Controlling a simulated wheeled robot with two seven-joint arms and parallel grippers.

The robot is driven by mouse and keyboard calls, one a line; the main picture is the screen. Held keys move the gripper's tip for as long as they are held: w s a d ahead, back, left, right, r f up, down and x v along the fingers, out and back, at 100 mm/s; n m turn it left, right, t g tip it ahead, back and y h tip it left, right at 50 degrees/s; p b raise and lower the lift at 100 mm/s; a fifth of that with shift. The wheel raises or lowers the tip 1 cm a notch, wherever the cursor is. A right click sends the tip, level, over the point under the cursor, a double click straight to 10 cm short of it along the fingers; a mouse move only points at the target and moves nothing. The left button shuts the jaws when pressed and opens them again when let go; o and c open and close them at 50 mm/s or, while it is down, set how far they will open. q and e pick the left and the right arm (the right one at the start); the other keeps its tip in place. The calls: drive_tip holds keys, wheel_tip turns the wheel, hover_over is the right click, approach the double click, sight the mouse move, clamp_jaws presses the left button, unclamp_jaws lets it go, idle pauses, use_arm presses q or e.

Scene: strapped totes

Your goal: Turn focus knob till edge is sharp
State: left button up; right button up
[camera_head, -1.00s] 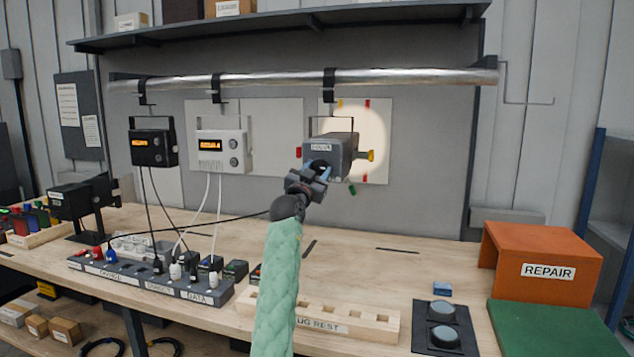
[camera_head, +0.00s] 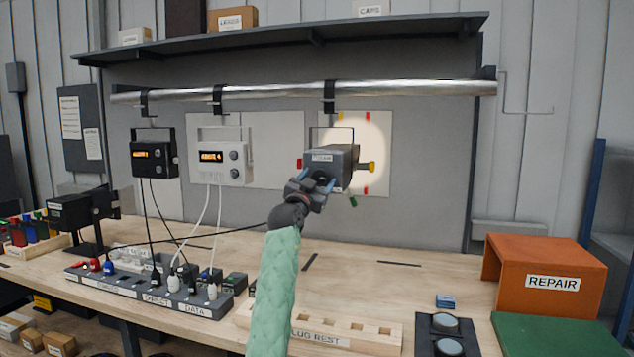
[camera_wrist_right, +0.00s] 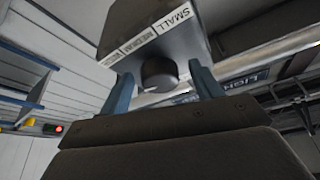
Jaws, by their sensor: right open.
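A grey spotlight (camera_head: 341,160) hangs from the silver pipe. It casts a round pale light patch (camera_head: 374,135) on the white panel behind; the patch's edge looks soft, and the lamp hides part of it. A yellow knob (camera_head: 371,166) sticks out at its right and a red one (camera_head: 299,163) at its left. In the right wrist view, a dark round knob (camera_wrist_right: 159,74) sits on the housing's face beside a label strip reading SMALL and MEDIUM. My right gripper (camera_head: 318,181) is open at that face, its blue fingers on either side of the dark knob, with gaps visible. My left gripper is out of view.
A black display box (camera_head: 153,154) and a white one (camera_head: 221,157) hang to the left, with cables down to a socket strip (camera_head: 130,291). An orange REPAIR box (camera_head: 547,270) stands at right. A wooden plug rest (camera_head: 375,333) lies in front. The middle bench is fairly clear.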

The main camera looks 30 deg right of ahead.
drive_tip(key=shift+s+a+f, duration=0.25)
drive_tip(key=shift+a+f, duration=0.05)
drive_tip(key=shift+a, duration=0.05)
use_arm(q)
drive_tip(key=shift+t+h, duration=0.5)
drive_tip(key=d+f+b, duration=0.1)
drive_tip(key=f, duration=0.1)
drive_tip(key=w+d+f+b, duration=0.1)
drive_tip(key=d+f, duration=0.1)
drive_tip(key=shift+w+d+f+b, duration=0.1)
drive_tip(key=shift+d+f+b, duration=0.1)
drive_tip(key=shift+b, duration=0.1)
use_arm(e)
drive_tip(key=v, duration=0.6)
drive_tip(key=shift+s+a, duration=0.2)
drive_tip(key=shift+a, duration=0.15)
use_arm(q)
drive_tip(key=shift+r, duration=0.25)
